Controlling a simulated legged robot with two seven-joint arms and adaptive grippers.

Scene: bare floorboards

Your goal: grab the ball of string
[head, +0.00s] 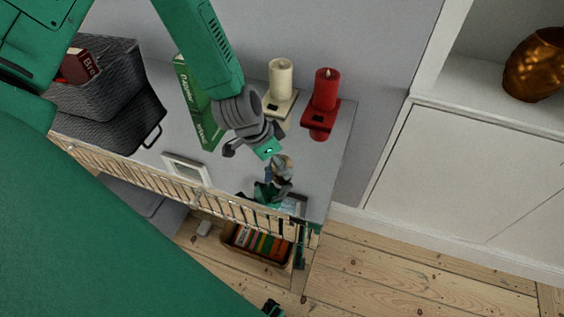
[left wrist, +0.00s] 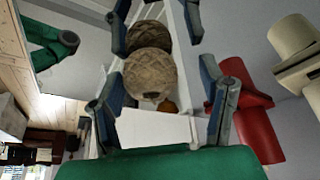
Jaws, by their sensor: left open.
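The ball of string is a beige wound ball (left wrist: 150,73), large in the middle of the left wrist view. In the head view I take the small tan round shape (head: 283,162) near the front right of the table to be it, partly hidden by my gripper. My left gripper (head: 277,178) is open. Its blue-padded fingers (left wrist: 168,95) stand on either side of the ball in the left wrist view. I cannot tell whether any finger touches it. A darker brown round thing (left wrist: 148,38) shows just behind the ball.
A red candle (head: 326,90) and a cream candle (head: 281,78) stand behind the gripper. A green box (head: 196,105), dark baskets (head: 95,85) and a small frame (head: 186,171) are on the grey tabletop (head: 330,165). A bronze vase (head: 536,65) stands on a white cabinet at right.

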